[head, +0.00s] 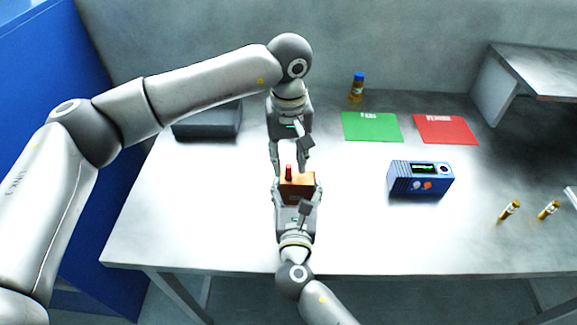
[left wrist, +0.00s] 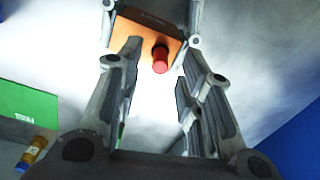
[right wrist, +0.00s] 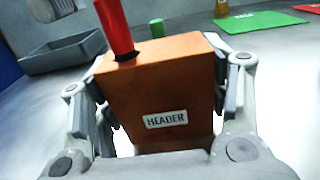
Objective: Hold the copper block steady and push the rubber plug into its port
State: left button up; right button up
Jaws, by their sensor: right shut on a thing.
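The copper block (head: 297,188), labelled HEADER in the right wrist view (right wrist: 122,90), is held between the fingers of my right gripper (head: 296,192). It looks to be just above the table. The red rubber plug (head: 289,172) stands up from the block's top near its left end; it also shows in the right wrist view (right wrist: 116,25). How deep it sits is unclear. My left gripper (head: 290,166) points at the block from the far side. Its fingers are apart and empty, with the plug (left wrist: 160,62) between or just beyond their tips.
A small green cylinder (right wrist: 157,28) shows behind the block's top edge. A dark tray (head: 215,128) lies at back left. Green (head: 372,127) and red (head: 446,129) mats, a blue device (head: 420,180), a blue-capped bottle (head: 356,92) and two brass pieces (head: 509,211) lie right.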

aim_at(288, 165)
pick_arm(q)
notch_tip(288, 165, up, 9)
jog(key=shift+f, duration=0.2)
dwell(0.3)
pick_arm(e)
jog(key=o, duration=1.2)
jog(key=shift+s, duration=0.1)
